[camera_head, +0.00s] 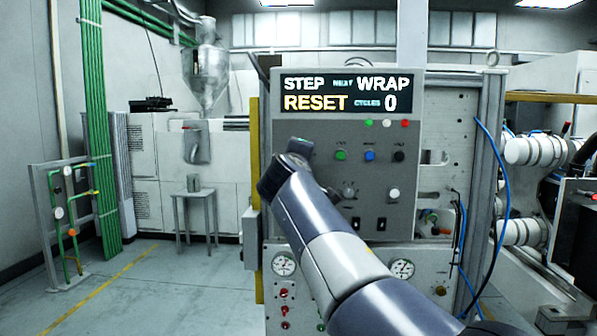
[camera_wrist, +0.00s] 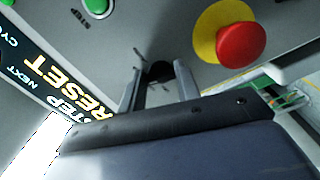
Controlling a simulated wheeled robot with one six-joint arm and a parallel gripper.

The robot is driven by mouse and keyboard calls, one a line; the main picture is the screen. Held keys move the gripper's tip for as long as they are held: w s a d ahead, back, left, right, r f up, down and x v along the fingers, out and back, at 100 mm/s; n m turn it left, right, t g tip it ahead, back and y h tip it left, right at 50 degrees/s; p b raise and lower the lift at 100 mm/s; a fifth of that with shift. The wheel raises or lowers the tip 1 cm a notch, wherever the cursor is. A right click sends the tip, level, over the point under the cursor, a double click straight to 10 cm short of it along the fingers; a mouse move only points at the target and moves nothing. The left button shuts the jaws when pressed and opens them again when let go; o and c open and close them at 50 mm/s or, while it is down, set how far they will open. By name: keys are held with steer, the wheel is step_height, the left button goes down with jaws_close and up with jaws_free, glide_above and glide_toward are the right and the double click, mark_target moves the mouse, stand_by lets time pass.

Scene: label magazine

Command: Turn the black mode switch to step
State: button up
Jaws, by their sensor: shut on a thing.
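The black mode switch (camera_wrist: 160,72) shows in the wrist view as a small dark knob on the grey panel, between my fingertips. My gripper (camera_wrist: 159,78) has its two fingers on either side of it and is shut on it. The fingers partly cover the switch, so I cannot read its pointer. In the head view my arm hides the switch and the fingers. The display (camera_head: 347,94) on the control panel (camera_head: 436,150) reads STEP, NEXT WRAP, RESET, CYCLES 0.
A red emergency button (camera_wrist: 241,43) on a yellow ring sits right of my fingers in the wrist view. A green button (camera_wrist: 97,5) is at upper left. The panel also carries a blue button (camera_head: 369,156), a grey dial (camera_head: 349,190) and gauges (camera_head: 402,268).

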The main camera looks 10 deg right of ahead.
steer(key=shift+f+m+b, duration=0.1)
steer(key=shift+m+b, duration=0.2)
steer(key=shift+m, duration=0.2)
steer(key=o, duration=1)
steer(key=shift+c, duration=0.2)
steer(key=b+v, duration=0.2)
steer(key=v, duration=0.8)
steer(key=shift+s+a, duration=0.15)
steer(key=shift+s, duration=0.25)
